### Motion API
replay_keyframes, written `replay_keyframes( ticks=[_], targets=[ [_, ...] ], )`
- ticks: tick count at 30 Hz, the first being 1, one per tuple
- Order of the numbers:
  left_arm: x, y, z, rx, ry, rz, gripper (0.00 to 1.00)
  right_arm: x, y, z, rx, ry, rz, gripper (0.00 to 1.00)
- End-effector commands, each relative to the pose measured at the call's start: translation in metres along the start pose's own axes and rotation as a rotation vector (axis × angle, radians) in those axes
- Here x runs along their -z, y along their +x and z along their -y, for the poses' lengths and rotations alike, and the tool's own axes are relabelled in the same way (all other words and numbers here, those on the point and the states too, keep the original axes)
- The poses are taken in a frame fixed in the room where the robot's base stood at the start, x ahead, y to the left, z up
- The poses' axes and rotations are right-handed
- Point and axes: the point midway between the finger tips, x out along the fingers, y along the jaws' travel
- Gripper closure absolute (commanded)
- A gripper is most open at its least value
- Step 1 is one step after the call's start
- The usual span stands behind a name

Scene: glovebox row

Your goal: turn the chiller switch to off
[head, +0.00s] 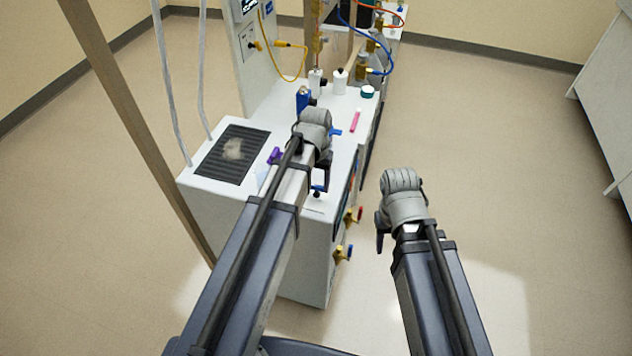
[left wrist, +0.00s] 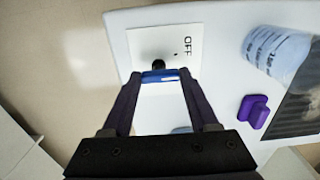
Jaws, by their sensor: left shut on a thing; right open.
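The chiller switch (left wrist: 158,77) is a blue handle on a dark pivot, on a white plate marked OFF (left wrist: 187,45). In the left wrist view the fingertips of my left gripper (left wrist: 158,82) are closed on the blue handle from both sides. The handle points toward the gripper; the OFF mark is up and right of the pivot. In the head view the switch (head: 318,179) shows at the near right part of the white cabinet top, partly hidden by my left gripper (head: 322,172). My right gripper (head: 381,236) is open and empty, over the floor right of the cabinet.
A purple block (left wrist: 254,111) and a clear beaker with markings (left wrist: 276,52) stand near the switch. A dark grille (head: 232,154) lies on the cabinet top (head: 210,185). A pink item (head: 355,121) and bottles are farther back. Brass valves (head: 342,253) stick out at the cabinet's right side.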

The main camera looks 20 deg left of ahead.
Motion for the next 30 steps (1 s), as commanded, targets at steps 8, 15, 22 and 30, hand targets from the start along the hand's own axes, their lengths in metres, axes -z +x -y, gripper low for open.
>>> replay_keyframes(
  ticks=[8,15,22,30],
  targets=[
    [-0.0003,0.0001,-0.0001,0.0,0.0,0.0,0.96,0.0,0.0001,0.0,0.0,0.0,0.0,0.5],
    [-0.0003,0.0001,-0.0001,0.0,0.0,0.0,0.18,0.0,0.0001,0.0,0.0,0.0,0.0,0.5],
    [-0.0001,0.0,0.0,0.0,0.001,0.0,0.1,0.0,0.0,0.0,0.0,0.0,0.0,0.5],
    [-0.0001,-0.007,0.0,0.0,0.001,0.0,0.1,-0.0004,-0.007,-0.0007,0.0,0.0,0.0,0.5]
  ],
)
